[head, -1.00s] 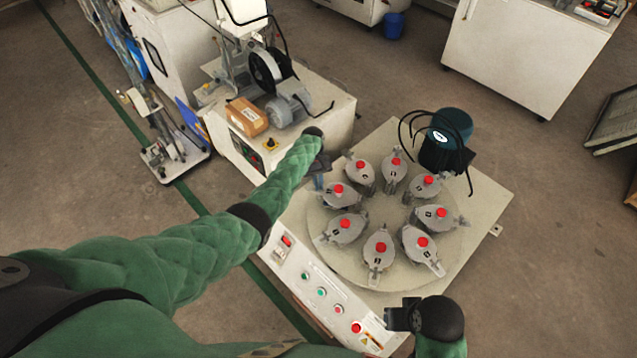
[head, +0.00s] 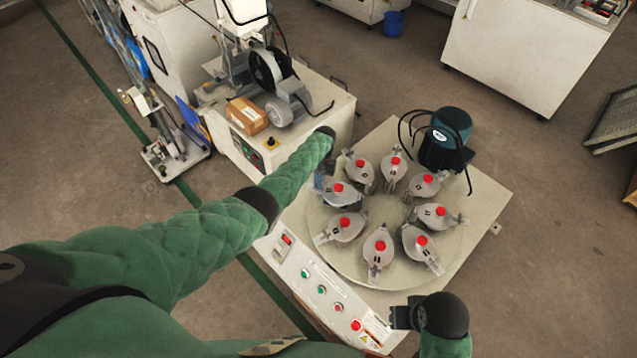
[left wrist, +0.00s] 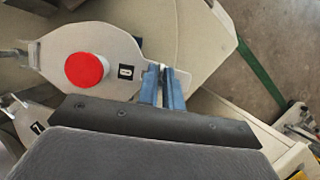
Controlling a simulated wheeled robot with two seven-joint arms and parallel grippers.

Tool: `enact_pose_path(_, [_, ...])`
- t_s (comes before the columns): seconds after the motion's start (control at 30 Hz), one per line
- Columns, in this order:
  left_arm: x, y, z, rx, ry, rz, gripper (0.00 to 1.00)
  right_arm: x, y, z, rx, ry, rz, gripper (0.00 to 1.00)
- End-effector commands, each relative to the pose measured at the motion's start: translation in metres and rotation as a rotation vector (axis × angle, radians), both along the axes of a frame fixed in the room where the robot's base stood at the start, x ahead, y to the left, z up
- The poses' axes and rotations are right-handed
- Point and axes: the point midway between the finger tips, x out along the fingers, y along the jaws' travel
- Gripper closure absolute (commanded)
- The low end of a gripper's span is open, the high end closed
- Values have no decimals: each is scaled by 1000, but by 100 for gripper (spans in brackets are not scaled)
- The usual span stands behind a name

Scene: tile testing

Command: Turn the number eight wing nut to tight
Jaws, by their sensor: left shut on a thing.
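Several grey pots with red knobs stand in a ring on the round plate (head: 375,215) of a beige machine. My left gripper (head: 322,182) is at the outer end of the left-side pot (head: 349,196). In the left wrist view this pot (left wrist: 112,44) has a red knob and a small dark label whose digit is hard to read; the neighbour's label (left wrist: 38,127) looks like 7. The blue fingers (left wrist: 164,78) are close together at the pot's end, where the wing nut is mostly hidden between them. My right gripper (head: 400,316) hangs near the machine's front right, its jaws unclear.
A teal motor (head: 447,140) with black cables stands at the machine's back. The control panel (head: 320,295) runs along its front edge. A bench (head: 318,125) with a grey motor and cardboard box stands behind my left forearm.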

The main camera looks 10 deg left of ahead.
Motion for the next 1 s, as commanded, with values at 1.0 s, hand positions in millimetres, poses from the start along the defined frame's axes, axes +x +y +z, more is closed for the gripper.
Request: enact_pose_path(1.0, [8, 0, 18, 0, -3, -4, 71, -2, 0, 0, -1, 4, 2, 64])
